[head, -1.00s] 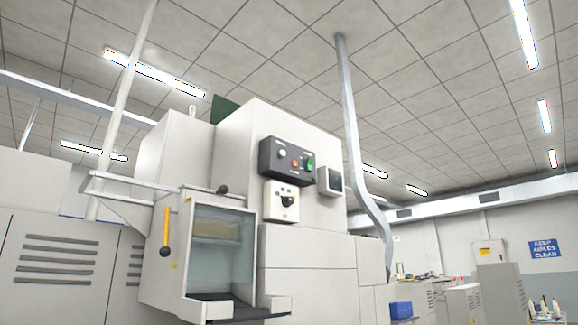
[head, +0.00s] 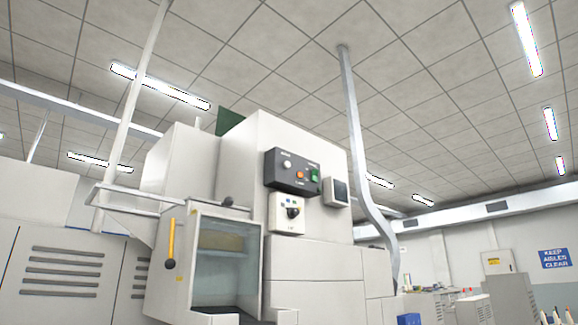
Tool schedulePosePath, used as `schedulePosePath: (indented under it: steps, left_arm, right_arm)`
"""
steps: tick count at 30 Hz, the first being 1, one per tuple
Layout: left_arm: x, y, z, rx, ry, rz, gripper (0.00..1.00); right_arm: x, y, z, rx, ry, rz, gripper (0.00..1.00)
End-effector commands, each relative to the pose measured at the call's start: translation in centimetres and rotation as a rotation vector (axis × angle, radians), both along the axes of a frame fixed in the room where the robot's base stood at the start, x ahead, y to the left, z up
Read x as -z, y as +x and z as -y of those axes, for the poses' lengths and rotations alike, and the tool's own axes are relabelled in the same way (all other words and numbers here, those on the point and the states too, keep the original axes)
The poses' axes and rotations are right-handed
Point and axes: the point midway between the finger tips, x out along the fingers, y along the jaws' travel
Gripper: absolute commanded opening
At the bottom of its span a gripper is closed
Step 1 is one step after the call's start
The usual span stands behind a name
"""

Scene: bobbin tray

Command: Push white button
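The white button (head: 287,164) is a small round knob at the upper left of a dark control box (head: 293,172) on the front of a large off-white machine (head: 245,165). An orange button (head: 300,175) and a green switch (head: 314,175) sit to its right on the same box. Neither of my grippers shows in the head view, so their distance from the button cannot be seen.
Below the box is a white panel with a black rotary knob (head: 292,212). A glazed cabinet (head: 222,262) and a yellow handle (head: 171,243) stand at lower left. A small screen (head: 336,192) is to the right. A grey pipe (head: 365,160) rises to the ceiling.

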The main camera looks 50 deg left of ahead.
Motion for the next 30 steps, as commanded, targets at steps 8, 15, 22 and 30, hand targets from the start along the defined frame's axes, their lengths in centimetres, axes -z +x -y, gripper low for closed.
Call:
schedulePosePath:
  steps: [8, 15, 22, 30]
  left_arm:
    - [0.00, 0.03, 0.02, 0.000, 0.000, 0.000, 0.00]
    - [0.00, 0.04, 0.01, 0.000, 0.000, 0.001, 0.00]
    - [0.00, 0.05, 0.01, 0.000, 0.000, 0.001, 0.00]
    - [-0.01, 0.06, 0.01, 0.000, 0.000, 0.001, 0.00]
  right_arm:
    - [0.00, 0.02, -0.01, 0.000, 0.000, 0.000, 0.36]
    - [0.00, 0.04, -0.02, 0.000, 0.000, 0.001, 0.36]
    - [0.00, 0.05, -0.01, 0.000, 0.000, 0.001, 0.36]
    - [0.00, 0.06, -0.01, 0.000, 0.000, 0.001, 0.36]
